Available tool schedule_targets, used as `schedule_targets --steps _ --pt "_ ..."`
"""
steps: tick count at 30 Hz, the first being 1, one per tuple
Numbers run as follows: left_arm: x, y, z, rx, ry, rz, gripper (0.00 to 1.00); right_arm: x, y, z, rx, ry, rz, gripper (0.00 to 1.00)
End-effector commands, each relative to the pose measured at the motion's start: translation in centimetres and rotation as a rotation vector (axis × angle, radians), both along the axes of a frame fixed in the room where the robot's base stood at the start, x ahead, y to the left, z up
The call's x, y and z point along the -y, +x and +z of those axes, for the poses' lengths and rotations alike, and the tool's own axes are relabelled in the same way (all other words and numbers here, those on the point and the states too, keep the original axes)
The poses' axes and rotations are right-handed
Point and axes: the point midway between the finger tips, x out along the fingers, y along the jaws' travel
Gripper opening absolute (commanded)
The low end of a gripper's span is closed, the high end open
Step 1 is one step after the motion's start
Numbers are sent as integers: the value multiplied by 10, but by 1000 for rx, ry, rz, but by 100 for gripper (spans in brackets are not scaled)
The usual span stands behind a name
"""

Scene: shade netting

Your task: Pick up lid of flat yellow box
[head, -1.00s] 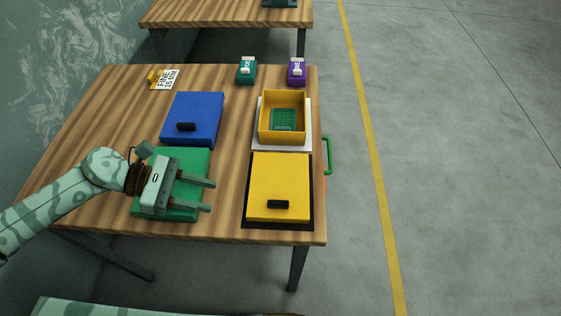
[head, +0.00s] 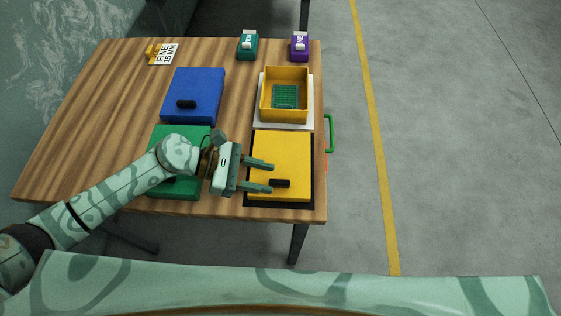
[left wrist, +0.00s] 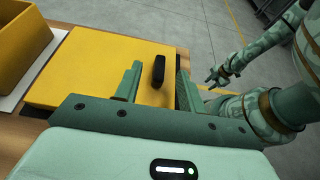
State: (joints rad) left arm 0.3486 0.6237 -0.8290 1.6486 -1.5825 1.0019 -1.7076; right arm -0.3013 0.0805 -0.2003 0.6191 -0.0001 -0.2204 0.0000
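The flat yellow box (head: 283,150) lies closed at the front right of the table, on a black mat (head: 310,200). Its lid has a small black handle (head: 280,183) near the front edge. My left gripper (head: 268,177) is open over the lid, coming in from the left, its fingertips close to the handle. In the left wrist view the handle (left wrist: 159,70) shows between the two spread fingers (left wrist: 158,82), apart from both. I cannot tell the fingers' height over the lid. My right gripper (left wrist: 217,76) shows small in the left wrist view, its fingers too small to judge.
An open yellow box (head: 285,73) with a green grid inside stands behind on a white mat (head: 263,122). A blue box (head: 195,90) and a green box (head: 165,135) lie to the left, the green one partly under my arm. Teal (head: 248,46) and purple (head: 299,47) items stand at the back.

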Motion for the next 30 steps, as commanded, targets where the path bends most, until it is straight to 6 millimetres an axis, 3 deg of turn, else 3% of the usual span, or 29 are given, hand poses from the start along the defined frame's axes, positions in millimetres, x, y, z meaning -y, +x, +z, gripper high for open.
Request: schedule_targets --steps 6,14,18,19,30 --pt "30 0 -12 -2 -1 1 40 -1 2 4 3 2 -1 36" --pt "34 0 -14 -1 0 1 40 -1 2 3 5 2 -2 36" --pt "33 0 -14 -1 0 0 4 -1 3 3 5 2 -2 36" --pt "33 0 -14 -1 0 1 0 -1 3 3 5 2 -2 36" --pt "33 0 -10 0 0 1 0 -1 3 4 6 2 -2 36"
